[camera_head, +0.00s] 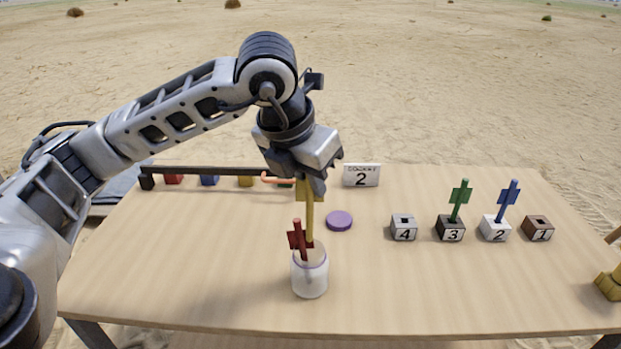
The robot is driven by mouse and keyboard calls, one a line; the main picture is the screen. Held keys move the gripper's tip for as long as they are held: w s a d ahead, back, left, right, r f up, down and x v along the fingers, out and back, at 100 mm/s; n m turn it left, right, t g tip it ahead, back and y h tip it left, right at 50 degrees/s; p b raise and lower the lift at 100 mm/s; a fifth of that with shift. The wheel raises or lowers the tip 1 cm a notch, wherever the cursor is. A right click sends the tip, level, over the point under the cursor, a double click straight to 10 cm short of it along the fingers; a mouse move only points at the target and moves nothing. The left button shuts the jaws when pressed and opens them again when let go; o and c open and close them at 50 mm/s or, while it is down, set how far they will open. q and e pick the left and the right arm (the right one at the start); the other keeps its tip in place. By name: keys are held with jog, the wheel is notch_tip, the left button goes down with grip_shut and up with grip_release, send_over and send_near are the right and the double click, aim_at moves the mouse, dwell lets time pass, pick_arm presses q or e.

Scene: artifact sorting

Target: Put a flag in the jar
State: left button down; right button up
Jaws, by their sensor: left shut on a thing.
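My left gripper (312,183) is shut on a yellow flag (309,215), which it holds upright with its stick pointing down. The stick's lower end is at the mouth of the clear-and-white jar (310,278); I cannot tell how far inside it is. A red flag (297,238) stands in the jar, leaning slightly, just left of the yellow one. A green flag (460,198) stands in block 3 (450,233), and a blue flag (508,198) stands in white block 2 (494,232). My right gripper is not in view.
Grey block 4 (403,232) and brown block 1 (538,231) have empty holes. A purple disc (339,220) lies behind the jar. A sign with 2 (361,175) and a dark rack (205,170) stand at the back. A brass-coloured object (609,285) is at the right edge.

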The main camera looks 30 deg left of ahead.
aim_at(307, 198)
pick_arm(q)
jog(key=shift+f, duration=0.1)
jog(key=shift+f+b, duration=2.4)
jog(key=shift+b, duration=0.05)
